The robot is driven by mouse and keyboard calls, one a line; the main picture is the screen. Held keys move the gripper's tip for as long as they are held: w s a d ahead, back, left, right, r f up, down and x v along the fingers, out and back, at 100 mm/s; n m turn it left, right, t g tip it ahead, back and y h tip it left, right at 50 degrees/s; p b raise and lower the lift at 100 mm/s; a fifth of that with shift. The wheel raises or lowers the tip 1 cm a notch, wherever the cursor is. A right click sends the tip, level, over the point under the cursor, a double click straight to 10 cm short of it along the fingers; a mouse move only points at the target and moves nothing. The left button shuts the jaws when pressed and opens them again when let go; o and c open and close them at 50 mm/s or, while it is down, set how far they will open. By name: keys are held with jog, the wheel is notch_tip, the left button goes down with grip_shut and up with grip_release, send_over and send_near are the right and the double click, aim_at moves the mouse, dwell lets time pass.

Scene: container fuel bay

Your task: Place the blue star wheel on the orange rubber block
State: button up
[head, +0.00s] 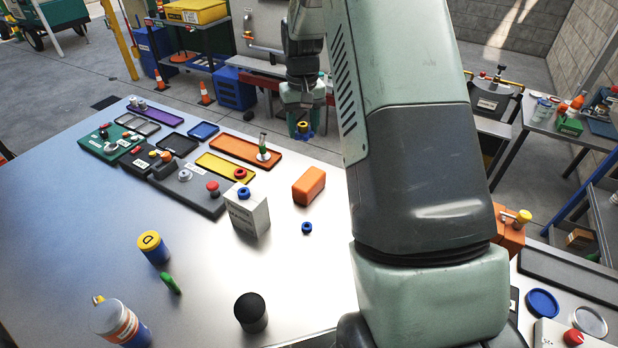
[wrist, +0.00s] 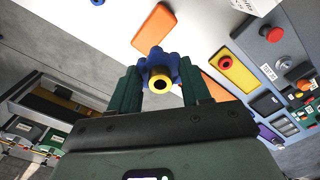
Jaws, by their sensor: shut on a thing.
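The blue star wheel with a yellow hub (wrist: 160,65) is between the two green fingers of my gripper (wrist: 159,85), which is shut on it. In the head view the wheel (head: 302,130) shows small under my gripper (head: 302,120), held in the air beyond the far edge of the table. The orange rubber block (head: 309,186) lies on the table, nearer to the head camera than the wheel. The block also shows in the wrist view (wrist: 154,27), beyond the wheel and apart from it. Its top looks bare. My arm hides part of the table's right side.
A white box (head: 249,215) with a blue ring on top stands left of the block. A small blue ring (head: 307,228) lies in front of it.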

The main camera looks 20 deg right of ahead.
jog(key=shift+w+d, duration=0.15)
jog(key=shift+d, duration=0.75)
send_over(309, 178)
notch_tip(309, 178, down, 11)
jog(key=shift+r, duration=0.2)
jog(key=shift+f, duration=2.2)
jog(key=shift+f, duration=0.1)
jog(key=o, duration=1)
jog(key=shift+o, duration=0.2)
